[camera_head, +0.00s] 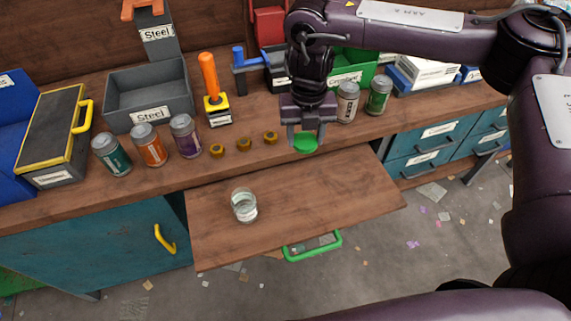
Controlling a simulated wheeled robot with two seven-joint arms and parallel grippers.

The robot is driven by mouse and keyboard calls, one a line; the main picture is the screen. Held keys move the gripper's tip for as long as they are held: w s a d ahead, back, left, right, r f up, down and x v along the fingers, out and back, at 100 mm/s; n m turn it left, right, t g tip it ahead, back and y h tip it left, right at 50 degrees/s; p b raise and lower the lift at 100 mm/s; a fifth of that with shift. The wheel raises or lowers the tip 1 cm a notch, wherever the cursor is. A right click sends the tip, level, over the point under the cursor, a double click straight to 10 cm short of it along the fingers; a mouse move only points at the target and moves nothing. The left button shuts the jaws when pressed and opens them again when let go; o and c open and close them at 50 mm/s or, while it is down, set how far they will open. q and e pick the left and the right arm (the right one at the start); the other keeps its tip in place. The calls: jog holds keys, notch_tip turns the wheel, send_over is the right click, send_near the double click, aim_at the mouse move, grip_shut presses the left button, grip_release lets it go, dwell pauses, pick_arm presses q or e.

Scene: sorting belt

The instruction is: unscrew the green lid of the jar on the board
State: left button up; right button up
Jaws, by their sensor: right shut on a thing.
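The jar (244,206) is clear glass and stands upright on the pulled-out wooden board (320,205). Its top is open, with no lid on it. The green lid (305,144) is between the fingers of my right gripper (306,142), which points down and is shut on it. The lid is behind and to the right of the jar, apart from it, near the front edge of the bench. Whether it touches the surface below I cannot tell. My left gripper is not in view.
Cans stand left (112,154) and right (379,95) of my right gripper on the bench. A grey Steel bin (148,92) and an orange-handled tool (210,80) stand behind. The board's right part is clear.

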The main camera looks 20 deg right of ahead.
jog(key=n+p, duration=0.1)
jog(key=r+n+p, duration=0.1)
jog(key=n, duration=0.1)
jog(key=r+n, duration=0.1)
jog(key=n, duration=0.1)
jog(key=shift+s+p, duration=0.35)
jog(key=shift+p, duration=0.05)
jog(key=shift+s+d+f+n, duration=0.1)
jog(key=shift+n, duration=0.8)
jog(key=b, duration=0.4)
send_over(302, 190)
notch_tip(302, 190, down, 17)
jog(key=shift+r, duration=0.1)
jog(key=shift+d+f, duration=0.1)
jog(key=shift+f, duration=1.5)
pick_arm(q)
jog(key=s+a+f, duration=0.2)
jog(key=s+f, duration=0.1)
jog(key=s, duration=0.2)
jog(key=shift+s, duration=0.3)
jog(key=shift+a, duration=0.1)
pick_arm(e)
jog(key=shift+f, duration=0.15)
jog(key=o, duration=1.1)
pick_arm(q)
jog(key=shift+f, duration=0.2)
